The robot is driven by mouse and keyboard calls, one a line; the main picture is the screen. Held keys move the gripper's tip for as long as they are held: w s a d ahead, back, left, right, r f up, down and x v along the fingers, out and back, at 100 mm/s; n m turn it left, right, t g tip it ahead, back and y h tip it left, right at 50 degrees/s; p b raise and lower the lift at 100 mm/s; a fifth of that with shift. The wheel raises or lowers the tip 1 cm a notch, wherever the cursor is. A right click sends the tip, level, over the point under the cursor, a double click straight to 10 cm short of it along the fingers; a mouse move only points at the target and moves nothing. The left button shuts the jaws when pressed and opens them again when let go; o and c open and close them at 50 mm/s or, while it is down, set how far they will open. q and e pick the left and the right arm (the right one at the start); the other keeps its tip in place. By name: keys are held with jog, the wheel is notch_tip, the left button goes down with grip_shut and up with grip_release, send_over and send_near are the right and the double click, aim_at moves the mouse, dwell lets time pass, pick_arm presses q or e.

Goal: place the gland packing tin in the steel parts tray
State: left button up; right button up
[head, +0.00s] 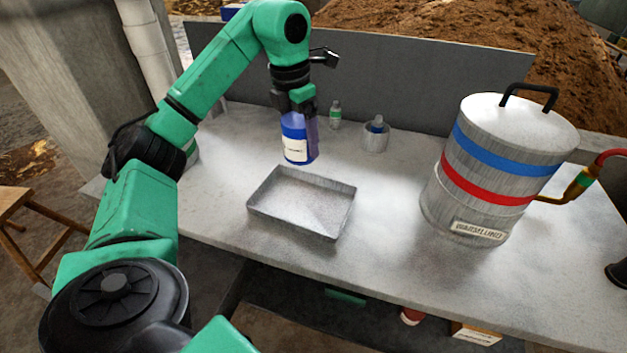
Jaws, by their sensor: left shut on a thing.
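The tin (296,149) is a blue cylinder with a white label. My left gripper (297,115) is shut on its top and holds it roughly upright near the back edge of the steel parts tray (342,212). Whether the tin touches the table or hangs above it is hard to tell. The tray is a shallow, rectangular grey metal pan on the table, and it looks empty. My right gripper is out of view.
A small bottle (335,115) and a metal cup (375,139) stand behind the tray. The table (390,270) is clear in front.

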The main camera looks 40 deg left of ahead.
pick_arm(q)
notch_tip(320, 180, down, 15)
jog(key=shift+f+b, duration=0.1)
jog(key=shift+b, duration=0.85)
jog(key=shift+w+f, duration=0.2)
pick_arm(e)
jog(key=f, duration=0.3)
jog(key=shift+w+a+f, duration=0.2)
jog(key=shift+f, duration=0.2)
pick_arm(q)
jog(key=shift+f, duration=0.1)
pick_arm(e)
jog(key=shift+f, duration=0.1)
pick_arm(q)
jog(key=o, duration=1.4)
jog(key=shift+s, duration=0.1)
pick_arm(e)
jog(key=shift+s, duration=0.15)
